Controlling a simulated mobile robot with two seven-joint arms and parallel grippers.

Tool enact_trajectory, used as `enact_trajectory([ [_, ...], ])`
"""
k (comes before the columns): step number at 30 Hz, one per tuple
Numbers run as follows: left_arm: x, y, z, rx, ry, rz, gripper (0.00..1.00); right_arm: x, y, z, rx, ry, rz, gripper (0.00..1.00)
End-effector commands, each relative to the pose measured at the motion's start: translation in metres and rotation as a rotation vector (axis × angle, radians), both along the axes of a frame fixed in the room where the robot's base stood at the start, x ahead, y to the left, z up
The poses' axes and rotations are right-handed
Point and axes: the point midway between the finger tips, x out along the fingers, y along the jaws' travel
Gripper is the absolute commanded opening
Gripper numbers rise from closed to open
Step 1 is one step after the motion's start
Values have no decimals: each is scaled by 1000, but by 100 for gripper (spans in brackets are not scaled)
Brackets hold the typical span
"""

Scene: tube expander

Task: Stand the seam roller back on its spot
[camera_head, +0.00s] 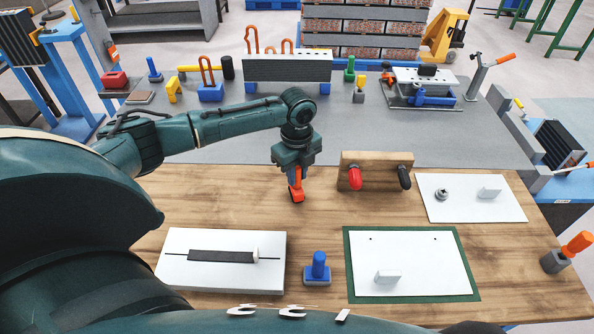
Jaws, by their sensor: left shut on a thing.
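My left gripper (296,171) is over the wooden table, left of the wooden block. It is shut on a small orange thing with a blue part and a dark lower end, which looks like the seam roller (297,190). The gripper hides its upper part. It is upright or nearly so; I cannot tell whether its lower end touches the table. Which place is its spot is not clear to me. My right gripper is not in view.
A wooden block (376,160) holds a red and a black handle. White boards (181,241) (440,250) (458,207) lie on the wooden table (200,205). A blue peg stand (318,268) is between the front boards. An orange-handled tool (575,245) stands right.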

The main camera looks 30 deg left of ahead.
Motion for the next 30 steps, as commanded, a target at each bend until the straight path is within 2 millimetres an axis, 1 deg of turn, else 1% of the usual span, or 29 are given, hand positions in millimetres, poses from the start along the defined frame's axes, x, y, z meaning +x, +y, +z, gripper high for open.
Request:
enact_trajectory([
  [10, 0, 0, -4, 0, -1, 0, 0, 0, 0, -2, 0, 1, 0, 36],
  [11, 0, 0, -4, 0, -1, 0, 22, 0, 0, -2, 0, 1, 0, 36],
  [19, 0, 0, -5, 0, -1, 0, 44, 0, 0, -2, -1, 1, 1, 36],
  [20, 0, 0, -5, 0, -1, 0, 46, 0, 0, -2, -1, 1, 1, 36],
  [26, 0, 0, -5, 0, 1, 0, 46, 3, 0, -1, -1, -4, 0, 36],
  [30, 0, 0, 3, 0, 0, -1, 46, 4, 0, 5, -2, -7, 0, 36],
])
